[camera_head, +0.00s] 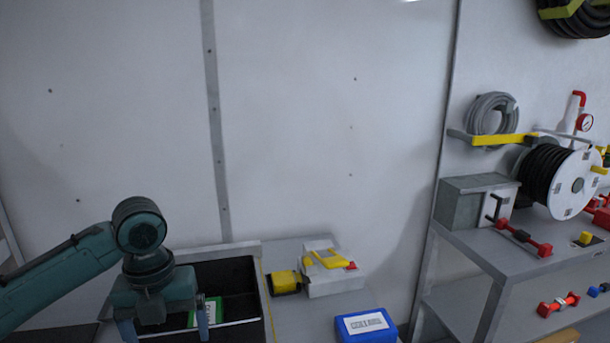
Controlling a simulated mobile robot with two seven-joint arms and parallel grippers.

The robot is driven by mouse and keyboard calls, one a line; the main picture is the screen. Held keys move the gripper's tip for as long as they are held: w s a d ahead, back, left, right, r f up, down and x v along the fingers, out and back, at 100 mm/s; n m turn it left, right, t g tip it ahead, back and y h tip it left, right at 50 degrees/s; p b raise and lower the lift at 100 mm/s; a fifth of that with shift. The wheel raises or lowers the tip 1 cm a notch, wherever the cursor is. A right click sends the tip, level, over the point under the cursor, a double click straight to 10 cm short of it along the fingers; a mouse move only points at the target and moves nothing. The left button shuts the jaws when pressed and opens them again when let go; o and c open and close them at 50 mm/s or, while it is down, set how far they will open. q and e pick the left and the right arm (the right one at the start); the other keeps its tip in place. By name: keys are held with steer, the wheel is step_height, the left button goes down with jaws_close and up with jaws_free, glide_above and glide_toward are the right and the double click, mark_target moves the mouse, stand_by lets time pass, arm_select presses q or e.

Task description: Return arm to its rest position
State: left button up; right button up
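My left arm comes in from the lower left, dark teal. My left gripper (166,325) points down over a black open bin (232,280) at the bottom left. Its two grey fingers are spread wide apart, and I see nothing held between them. A green and white item (214,306) lies in the bin, partly hidden by the right finger. The fingertips are at the lower picture edge, so I cannot tell whether they touch anything. My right arm and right gripper are not in view.
A yellow and white device (330,272) and a blue box with a white label (365,325) are right of the bin. A metal shelf (490,250) at the right holds a grey box (465,205), a hose reel (570,180) and red fittings (525,238). White wall panels (330,120) stand behind.

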arm_select(q)
steer(key=s+d+f+n+t+h, duration=0.1)
steer(key=s+d+f+n+h, duration=0.1)
steer(key=s+d+f+n, duration=0.4)
steer(key=s+d+f+n+t+h, duration=0.1)
steer(key=s+d+f+n+h, duration=0.1)
steer(key=s+d+f+n, duration=0.45)
steer(key=s+a+f+n+t+y, duration=0.1)
steer(key=s+a+f+n+y, duration=0.2)
steer(key=a+n, duration=0.45)
steer(key=s+a+f+n+t+y, duration=0.1)
steer(key=s+a+f+n, duration=0.4)
steer(key=n, duration=0.6)
steer(key=w+d+f+t+h+p, duration=0.1)
steer(key=w+d+f+t+h, duration=0.2)
steer(key=w+d+t, duration=0.2)
steer(key=shift+w+d+m+t+p, duration=0.15)
steer(key=shift+d+m+t+p, duration=0.2)
steer(key=shift+d+t, duration=0.65)
